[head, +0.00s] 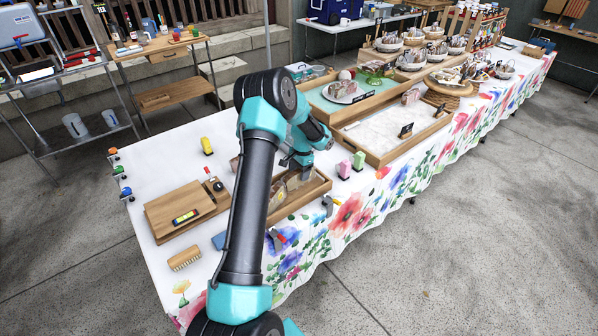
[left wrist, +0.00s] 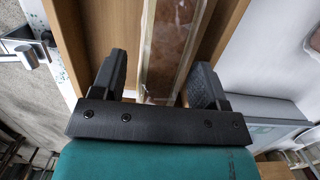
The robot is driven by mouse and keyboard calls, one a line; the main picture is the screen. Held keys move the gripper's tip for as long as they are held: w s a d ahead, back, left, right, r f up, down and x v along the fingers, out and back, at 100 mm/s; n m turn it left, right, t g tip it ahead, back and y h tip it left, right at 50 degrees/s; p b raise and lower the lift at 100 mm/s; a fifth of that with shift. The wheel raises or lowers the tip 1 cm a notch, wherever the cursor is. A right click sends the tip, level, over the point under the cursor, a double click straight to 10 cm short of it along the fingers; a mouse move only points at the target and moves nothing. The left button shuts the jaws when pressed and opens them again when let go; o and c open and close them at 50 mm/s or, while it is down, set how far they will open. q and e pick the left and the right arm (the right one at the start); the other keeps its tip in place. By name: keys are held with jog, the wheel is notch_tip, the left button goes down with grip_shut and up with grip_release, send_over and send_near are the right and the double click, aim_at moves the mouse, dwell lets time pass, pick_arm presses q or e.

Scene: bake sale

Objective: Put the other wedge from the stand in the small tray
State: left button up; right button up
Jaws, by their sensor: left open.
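My left gripper (head: 294,174) is over the small wooden tray (head: 316,190) at the near side of the table, partly hidden by my arm. In the left wrist view its jaws (left wrist: 160,72) are open on either side of a brown wedge in a clear wrapper (left wrist: 172,45). Contact with the wedge cannot be told. Wooden walls (left wrist: 226,28) show beside it. A pale round stand (head: 333,97) with a pinkish-brown wedge (head: 349,87) is farther back on a green-topped board. My right gripper is not in view.
A wide wooden tray with a pale bottom (head: 385,130) lies right of my gripper. Pink and green blocks (head: 345,168) stand between. Wooden boards (head: 178,208), a brush (head: 184,258) and a yellow item (head: 206,146) lie to the left. White cloth is bare between them.

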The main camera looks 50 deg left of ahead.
pick_arm(q)
notch_tip(320, 180, up, 12)
jog(key=w, duration=0.1)
jog(key=shift+w, duration=0.4)
jog(key=shift+d, duration=0.15)
dwell(0.5)
